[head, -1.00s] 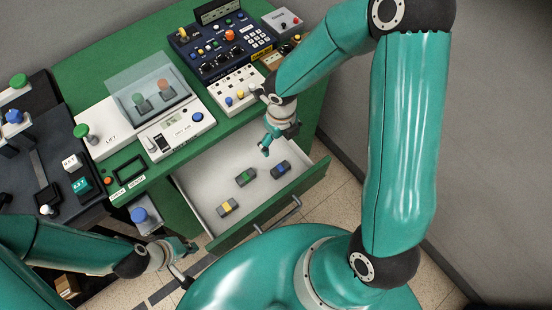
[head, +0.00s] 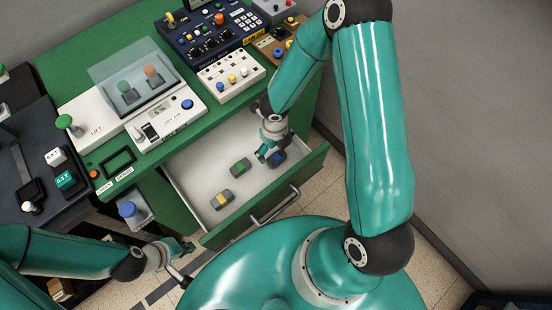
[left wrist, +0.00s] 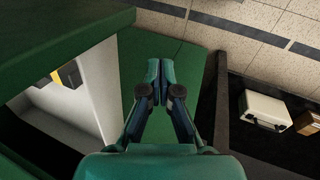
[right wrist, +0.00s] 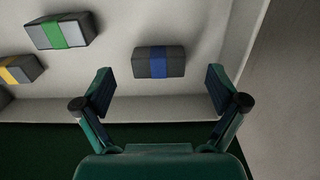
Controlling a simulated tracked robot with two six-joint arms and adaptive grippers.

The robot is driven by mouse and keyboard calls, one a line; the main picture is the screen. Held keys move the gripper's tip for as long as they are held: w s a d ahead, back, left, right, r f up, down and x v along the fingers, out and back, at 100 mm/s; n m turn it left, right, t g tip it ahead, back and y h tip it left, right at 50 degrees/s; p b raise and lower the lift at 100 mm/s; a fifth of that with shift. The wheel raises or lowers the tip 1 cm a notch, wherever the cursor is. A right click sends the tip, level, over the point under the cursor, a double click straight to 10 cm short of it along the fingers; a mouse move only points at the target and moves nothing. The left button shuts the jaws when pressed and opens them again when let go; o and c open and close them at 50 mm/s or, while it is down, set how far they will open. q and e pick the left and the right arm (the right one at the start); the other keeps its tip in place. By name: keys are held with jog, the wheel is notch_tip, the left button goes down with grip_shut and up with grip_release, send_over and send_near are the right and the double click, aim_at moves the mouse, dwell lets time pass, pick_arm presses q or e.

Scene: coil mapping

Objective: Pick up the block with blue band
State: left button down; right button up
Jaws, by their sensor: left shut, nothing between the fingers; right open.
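The dark grey block with the blue band (head: 276,158) lies in the open drawer (head: 190,192). In the right wrist view the block (right wrist: 158,62) sits just beyond and between my right gripper's fingertips, not gripped. My right gripper (head: 268,153) is open and close above it, with its fingers apart in the right wrist view (right wrist: 158,80). Blocks with a green band (head: 240,168) and a yellow band (head: 222,199) lie to its left in the drawer. My left gripper (head: 188,248) is shut and empty outside the drawer, left of its front; its closed fingers (left wrist: 160,72) show in the left wrist view.
The drawer's right wall is close to my right gripper. The green bench (head: 70,50) above carries a white lift panel with a clear cover (head: 130,75), a white button box (head: 230,76) and a dark blue console (head: 205,38). A drawer handle (head: 275,208) juts out in front.

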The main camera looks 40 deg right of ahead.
aim_at(277, 159)
notch_tip(277, 159, down, 4)
jog(key=shift+w+a+r+b, duration=0.1)
jog(key=shift+r+b, duration=0.1)
jog(key=shift+b, duration=0.3)
jog(key=c, duration=1.3)
